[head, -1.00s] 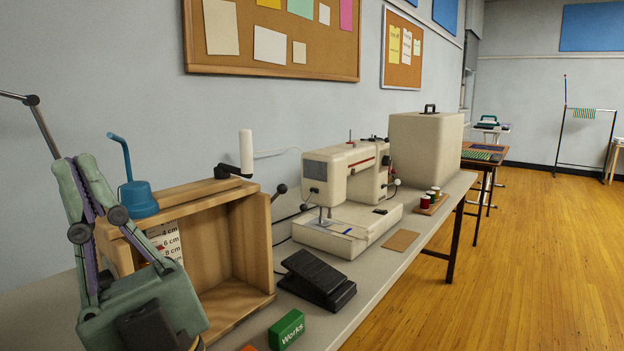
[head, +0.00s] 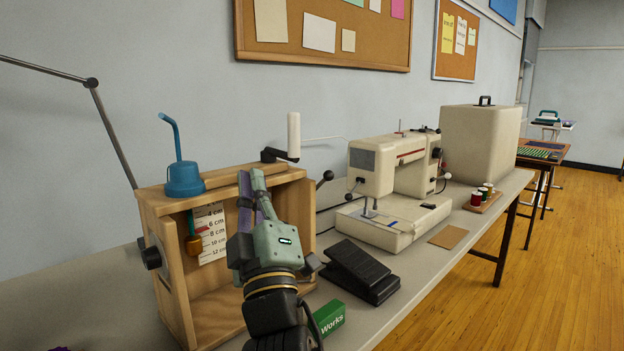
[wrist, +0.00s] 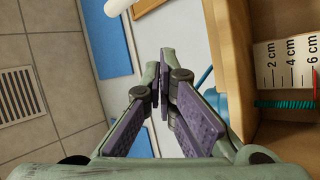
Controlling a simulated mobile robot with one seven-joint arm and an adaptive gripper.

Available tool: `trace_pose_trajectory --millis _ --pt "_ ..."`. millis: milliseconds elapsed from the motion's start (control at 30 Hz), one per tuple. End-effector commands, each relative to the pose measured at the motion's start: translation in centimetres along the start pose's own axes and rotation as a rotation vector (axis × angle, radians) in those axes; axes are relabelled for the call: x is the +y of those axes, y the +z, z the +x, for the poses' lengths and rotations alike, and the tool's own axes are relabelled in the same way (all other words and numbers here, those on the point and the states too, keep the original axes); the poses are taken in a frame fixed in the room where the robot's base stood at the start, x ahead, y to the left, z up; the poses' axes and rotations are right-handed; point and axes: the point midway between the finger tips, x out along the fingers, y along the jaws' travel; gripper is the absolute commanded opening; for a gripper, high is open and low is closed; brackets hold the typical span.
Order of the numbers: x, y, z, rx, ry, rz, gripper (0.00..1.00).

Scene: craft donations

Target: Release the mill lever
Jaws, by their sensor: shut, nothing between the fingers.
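A wooden box frame (head: 192,311) stands on the bench with a blue funnel-like cup and spout (head: 183,178) on top. A black arm (head: 272,154) with an upright white cylinder (head: 294,135) sits at its top right. A black rod with a ball knob (head: 326,177) shows at its right side. I cannot tell which is the mill lever. My gripper (head: 251,176) is shut and empty, pointing up in front of the box near its top rail. In the wrist view my fingers (wrist: 159,66) meet at the tips, and the white cylinder (wrist: 117,6) lies beyond them.
A cm scale (head: 210,236) with a small orange weight (head: 194,246) hangs inside the box. A black foot pedal (head: 360,271) and green "Works" block (head: 329,318) lie to the right. The sewing machine (head: 380,222) stands behind them. A jointed grey rod (head: 110,130) rises at the left.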

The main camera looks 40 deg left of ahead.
Motion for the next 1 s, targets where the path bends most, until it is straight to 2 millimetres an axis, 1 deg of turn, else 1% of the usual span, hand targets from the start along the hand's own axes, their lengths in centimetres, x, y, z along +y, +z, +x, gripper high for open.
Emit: trace_pose_trajectory --millis 33,100,200,300,533,667,767,867,1000 --pt "-0.4 2.4 0.0 -0.080 -0.020 -0.095 0.00" --pt "-0.8 5.0 0.0 -0.172 -0.050 -0.199 0.00" --pt "-1.0 7.1 -0.3 -0.246 -0.077 -0.280 0.00" --pt "-1.0 7.7 -0.3 -0.266 -0.085 -0.302 0.00" --pt "-1.0 7.6 -0.3 -0.263 -0.084 -0.298 0.00" --pt "-1.0 7.7 0.3 -0.263 -0.085 -0.298 0.00" --pt "-1.0 8.0 1.6 -0.263 -0.085 -0.298 0.00" --pt "-1.0 8.5 3.5 -0.263 -0.085 -0.298 0.00" --pt "-1.1 9.3 6.5 -0.263 -0.085 -0.298 0.00"
